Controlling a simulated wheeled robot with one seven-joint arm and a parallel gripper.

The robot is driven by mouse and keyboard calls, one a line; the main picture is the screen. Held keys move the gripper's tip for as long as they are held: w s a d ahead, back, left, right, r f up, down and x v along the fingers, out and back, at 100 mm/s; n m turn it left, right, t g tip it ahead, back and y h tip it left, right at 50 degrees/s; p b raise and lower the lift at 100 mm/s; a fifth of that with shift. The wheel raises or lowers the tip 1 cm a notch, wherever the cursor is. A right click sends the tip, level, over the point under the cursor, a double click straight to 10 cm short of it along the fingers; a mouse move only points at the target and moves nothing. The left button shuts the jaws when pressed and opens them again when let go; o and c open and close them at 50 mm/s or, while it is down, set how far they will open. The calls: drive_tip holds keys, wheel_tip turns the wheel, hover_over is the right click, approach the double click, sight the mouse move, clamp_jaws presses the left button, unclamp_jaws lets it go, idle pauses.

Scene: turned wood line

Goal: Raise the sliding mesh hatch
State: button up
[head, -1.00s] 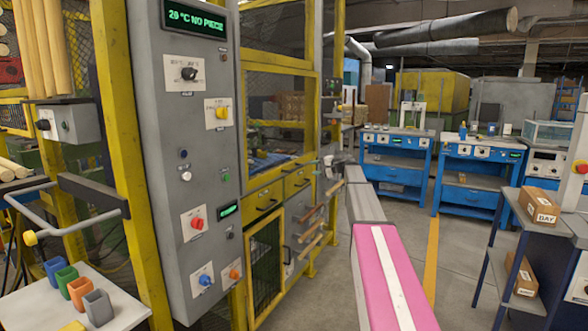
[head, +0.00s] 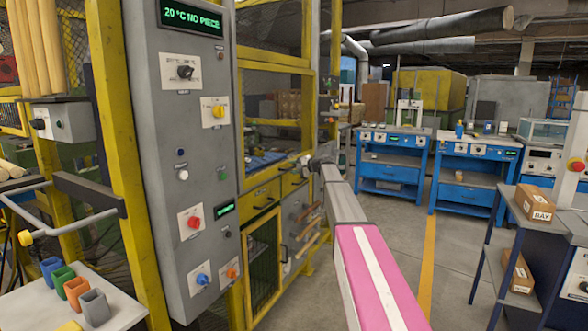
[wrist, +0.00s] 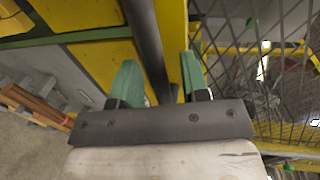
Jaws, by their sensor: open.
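The mesh hatch (head: 272,103) is a yellow-framed panel of dark wire mesh above the drawers of the yellow and grey machine. Its mesh (wrist: 250,65) also fills the right of the wrist view beside a yellow frame. My gripper (head: 318,158) is at the right side of this machine front, small and partly hidden by my own arm. In the wrist view its green fingers (wrist: 160,80) are apart, with a dark round bar (wrist: 146,40) running between them. The bar looks like a handle; I cannot tell whether either finger touches it.
A grey control panel (head: 165,120) reading "20 °C NO PIECE" stands left of the hatch. Drawers and a lower mesh door (head: 262,262) lie below it. A small table with coloured cups (head: 72,285) is at front left. Blue benches (head: 392,165) stand at the back; the floor between is clear.

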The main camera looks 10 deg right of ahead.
clamp_jaws()
approach(285, 68)
drive_tip(key=x, duration=0.5)
unclamp_jaws()
drive_tip(key=shift+d, duration=0.1)
drive_tip(key=v, duration=1)
drive_tip(key=shift+s+d, duration=0.15)
drive_tip(key=shift+d, duration=0.1)
